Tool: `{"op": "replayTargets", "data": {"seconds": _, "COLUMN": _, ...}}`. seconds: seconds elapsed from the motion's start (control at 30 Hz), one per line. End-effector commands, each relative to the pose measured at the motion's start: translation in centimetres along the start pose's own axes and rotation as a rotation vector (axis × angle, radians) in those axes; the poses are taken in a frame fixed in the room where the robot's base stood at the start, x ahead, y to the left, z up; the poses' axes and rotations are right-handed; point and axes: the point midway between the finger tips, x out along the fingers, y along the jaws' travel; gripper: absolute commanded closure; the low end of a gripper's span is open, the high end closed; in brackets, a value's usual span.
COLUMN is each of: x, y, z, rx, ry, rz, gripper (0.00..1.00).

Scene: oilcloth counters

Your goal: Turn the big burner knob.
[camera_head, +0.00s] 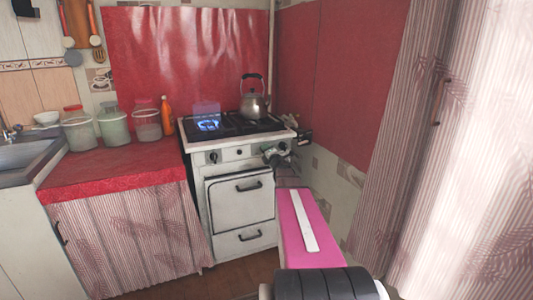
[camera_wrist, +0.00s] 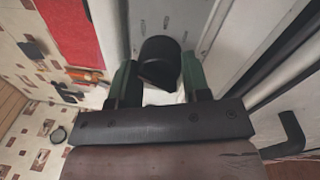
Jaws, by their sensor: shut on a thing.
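The white stove (camera_head: 225,195) stands in the corner, with several dark knobs on its front panel. My gripper (camera_head: 276,157) is at the right part of that panel. In the wrist view, a big black rounded knob (camera_wrist: 160,62) sits between the two green fingers of my gripper (camera_wrist: 158,70), which is shut on it. In the head view, my gripper hides this knob. A smaller knob (camera_head: 213,157) shows free at the panel's left. A blue flame (camera_head: 208,123) burns on the left of the hob.
A steel kettle (camera_head: 254,104) stands at the hob's back right. An orange bottle (camera_head: 167,115) and several jars stand on the red counter (camera_head: 110,172) to the left. A striped curtain (camera_head: 440,180) hangs at the right.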

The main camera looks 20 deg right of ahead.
Motion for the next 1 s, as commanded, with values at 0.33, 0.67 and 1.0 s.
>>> {"op": "replayTargets", "data": {"seconds": 0.33, "x": -0.03, "y": -0.01, "z": 0.03, "rx": -0.288, "ry": 0.027, "rz": 0.0, "gripper": 0.8}}
{"op": "replayTargets", "data": {"seconds": 0.67, "x": -0.04, "y": 0.0, "z": 0.04, "rx": -0.448, "ry": 0.041, "rz": 0.0, "gripper": 0.8}}
{"op": "replayTargets", "data": {"seconds": 1.0, "x": -0.05, "y": -0.01, "z": 0.02, "rx": -0.493, "ry": 0.045, "rz": 0.0, "gripper": 0.8}}
